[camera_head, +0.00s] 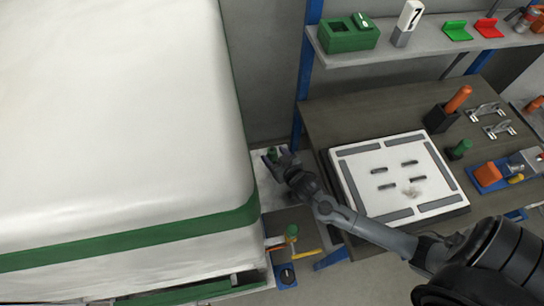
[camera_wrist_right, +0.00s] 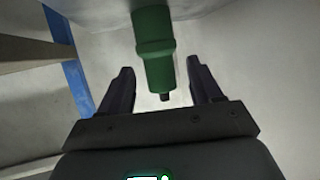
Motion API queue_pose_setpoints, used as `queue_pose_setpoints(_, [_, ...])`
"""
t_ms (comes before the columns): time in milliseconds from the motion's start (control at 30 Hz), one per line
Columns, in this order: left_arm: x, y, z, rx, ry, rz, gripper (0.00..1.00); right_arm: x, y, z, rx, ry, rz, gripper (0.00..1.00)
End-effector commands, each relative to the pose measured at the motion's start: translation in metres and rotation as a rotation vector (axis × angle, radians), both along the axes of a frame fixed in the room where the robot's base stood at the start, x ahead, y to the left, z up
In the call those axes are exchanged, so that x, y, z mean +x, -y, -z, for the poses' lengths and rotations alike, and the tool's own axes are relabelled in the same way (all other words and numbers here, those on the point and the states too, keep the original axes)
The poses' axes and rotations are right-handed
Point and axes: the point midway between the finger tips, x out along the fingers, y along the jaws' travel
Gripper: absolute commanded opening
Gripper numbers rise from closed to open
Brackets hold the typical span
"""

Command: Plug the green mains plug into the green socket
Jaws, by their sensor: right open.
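A green cylindrical piece with a wide collar and a small dark end, which looks like the green mains plug (camera_wrist_right: 155,48), stands between the fingers of my right gripper (camera_wrist_right: 158,88) in the right wrist view. The fingers are open, with a gap on both sides of it. In the head view the right gripper (camera_head: 273,159) is beside the large white body, with a bit of green (camera_head: 272,153) between its fingers. I cannot make out the green socket for certain. My left gripper is not in view.
The large white body with a green band (camera_head: 130,238) fills the left. A workbench (camera_head: 320,125) holds a white slotted board (camera_head: 365,210), a green-topped piece (camera_head: 460,149) and tools. A shelf (camera_head: 430,48) is above. A green-topped piece (camera_head: 291,231) stands below the gripper, near a yellow bar.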

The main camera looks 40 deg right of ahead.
Motion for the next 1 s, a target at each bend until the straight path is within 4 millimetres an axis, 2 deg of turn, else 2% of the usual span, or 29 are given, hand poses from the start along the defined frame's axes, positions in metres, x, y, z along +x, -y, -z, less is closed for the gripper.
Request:
queue_pose_setpoints(200, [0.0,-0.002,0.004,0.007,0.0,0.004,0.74,0.018,0.003,0.008,0.001,0.001,0.0,0.64])
queue_pose_setpoints(467, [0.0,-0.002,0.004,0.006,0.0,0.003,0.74,0.019,0.003,0.008,0.001,0.0,0.0,0.64])
queue_pose_setpoints(833, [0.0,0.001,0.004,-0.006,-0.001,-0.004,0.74,0.019,0.003,0.008,0.0,0.0,0.0,0.09])
queue_pose_setpoints(1000, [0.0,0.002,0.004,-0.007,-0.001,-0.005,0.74,0.019,0.003,0.008,0.001,0.001,0.0,0.07])
